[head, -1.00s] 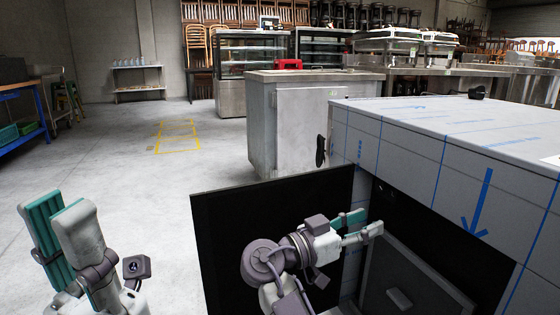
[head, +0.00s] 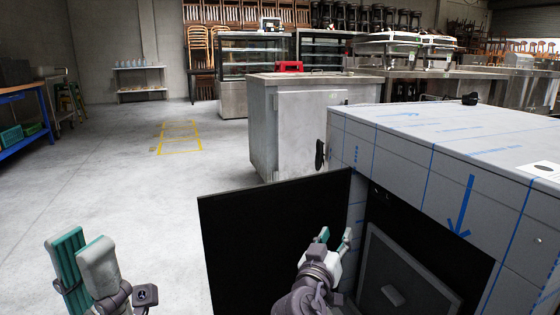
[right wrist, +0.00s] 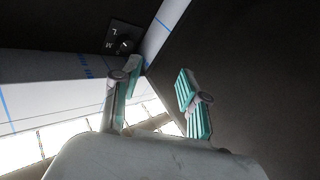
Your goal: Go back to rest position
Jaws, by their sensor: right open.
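My left gripper (head: 82,258) is at the lower left of the head view, above bare floor. Its teal ribbed pad shows apart from the other finger, and it is empty. My right gripper (head: 335,240) is in front of the opened cabinet, between its black door (head: 270,240) and its front opening. In the right wrist view the right gripper (right wrist: 160,88) is open with nothing between its fingers. The black door stands swung out to the left of the right gripper. Whether the right gripper touches the door or cabinet I cannot tell.
The film-wrapped cabinet (head: 440,125) with blue arrows fills the right side. A grey panel with a handle (head: 393,295) shows in its opening. A grey metal cabinet (head: 300,125) stands behind. A blue-legged table (head: 48,120) is far left. The floor (head: 140,200) at left is clear.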

